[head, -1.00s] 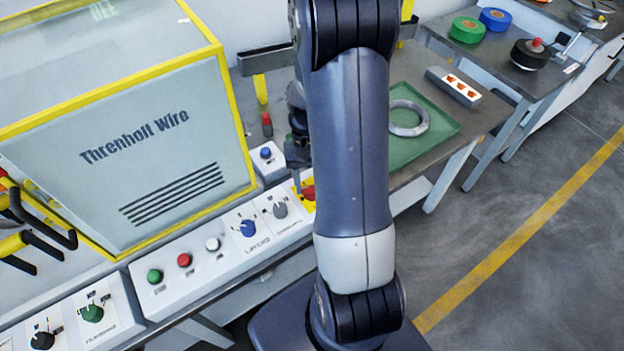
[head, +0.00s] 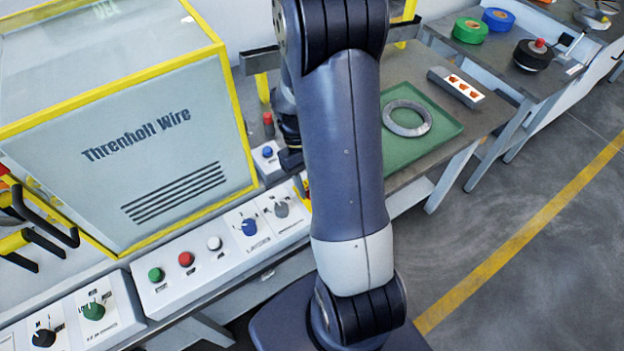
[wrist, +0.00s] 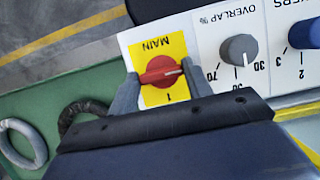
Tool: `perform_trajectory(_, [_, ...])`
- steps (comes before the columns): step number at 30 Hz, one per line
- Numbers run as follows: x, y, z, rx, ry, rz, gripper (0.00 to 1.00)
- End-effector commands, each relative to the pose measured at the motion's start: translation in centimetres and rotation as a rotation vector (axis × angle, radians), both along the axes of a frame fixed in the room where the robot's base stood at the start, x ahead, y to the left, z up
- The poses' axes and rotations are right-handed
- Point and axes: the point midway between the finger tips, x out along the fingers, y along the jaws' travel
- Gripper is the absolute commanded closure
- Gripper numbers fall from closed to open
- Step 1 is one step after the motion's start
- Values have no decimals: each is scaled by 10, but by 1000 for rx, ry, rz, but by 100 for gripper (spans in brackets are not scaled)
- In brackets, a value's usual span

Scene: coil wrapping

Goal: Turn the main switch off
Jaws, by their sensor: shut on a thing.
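The main switch (wrist: 161,71) is a red rotary handle on a yellow plate (wrist: 158,48) marked MAIN, upside down in the wrist view. Its handle lies nearly level across the plate, with its white mark at the right end. An "I" shows on the plate below the handle, off the mark's line. My gripper (wrist: 160,80) has a grey finger at each end of the handle and is shut on it. In the head view a sliver of the yellow plate (head: 302,186) shows beside my arm, which hides the handle.
The panel continues with a grey overlap knob (wrist: 239,49), a blue layers knob (head: 249,227) and push buttons. A small box with a blue button (head: 267,152) stands close behind.

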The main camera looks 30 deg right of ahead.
Motion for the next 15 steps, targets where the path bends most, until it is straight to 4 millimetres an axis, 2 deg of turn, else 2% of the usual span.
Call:
perform_trajectory(7, [1, 0, 0, 0, -2, 3, 76])
perform_trajectory(8, [1, 0, 0, 0, -2, 3, 51])
perform_trajectory(15, [0, 0, 0, 0, -1, 1, 31])
